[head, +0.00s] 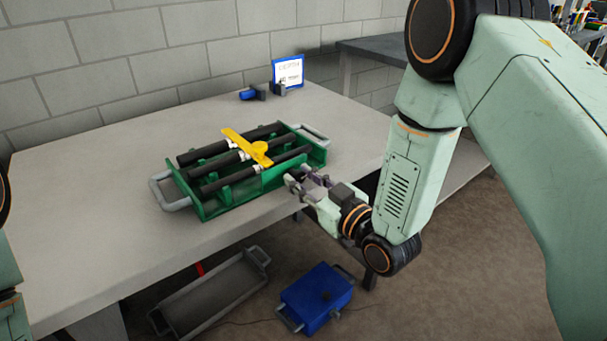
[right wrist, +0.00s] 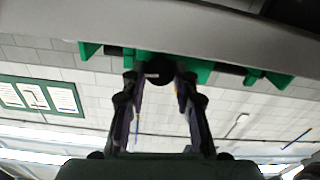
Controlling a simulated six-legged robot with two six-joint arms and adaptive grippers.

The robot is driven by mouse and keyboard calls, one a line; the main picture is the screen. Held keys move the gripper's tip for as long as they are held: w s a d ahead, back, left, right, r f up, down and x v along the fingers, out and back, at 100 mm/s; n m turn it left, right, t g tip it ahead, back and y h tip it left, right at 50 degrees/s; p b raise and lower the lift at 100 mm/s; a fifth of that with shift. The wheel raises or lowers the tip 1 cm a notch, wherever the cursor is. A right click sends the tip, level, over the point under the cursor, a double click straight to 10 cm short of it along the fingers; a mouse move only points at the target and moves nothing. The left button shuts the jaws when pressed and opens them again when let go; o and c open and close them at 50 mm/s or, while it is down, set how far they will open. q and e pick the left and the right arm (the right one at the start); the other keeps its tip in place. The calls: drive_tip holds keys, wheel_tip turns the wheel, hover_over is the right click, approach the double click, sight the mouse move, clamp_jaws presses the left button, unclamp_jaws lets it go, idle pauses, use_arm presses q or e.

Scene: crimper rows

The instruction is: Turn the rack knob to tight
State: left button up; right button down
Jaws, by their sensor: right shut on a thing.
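A green rack (head: 213,207) with grey end handles and long black bars stands on the grey table (head: 95,232). A yellow lever-like piece (head: 246,147) lies across its top. A black round knob (right wrist: 159,70) is at the rack's front side, between the fingertips of my right gripper (right wrist: 160,80) in the right wrist view. In the head view my right gripper (head: 302,179) is at the rack's front right side, shut on the knob, which is mostly hidden there. A pale mark shows on the knob, too small to read. My left gripper is out of view.
A blue-framed sign (head: 288,72) and a small blue and black item (head: 252,92) stand at the table's back. Below the table's front edge are a grey tray (head: 215,292) and a blue box (head: 318,300). The table's left part is clear.

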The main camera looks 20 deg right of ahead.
drive_tip(key=shift+m+p, duration=0.35)
drive_tip(key=shift+m, duration=0.45)
drive_tip(key=c, duration=1.3)
unclamp_jaws()
drive_tip(key=shift+f, duration=0.1)
drive_tip(key=v, duration=1.2)
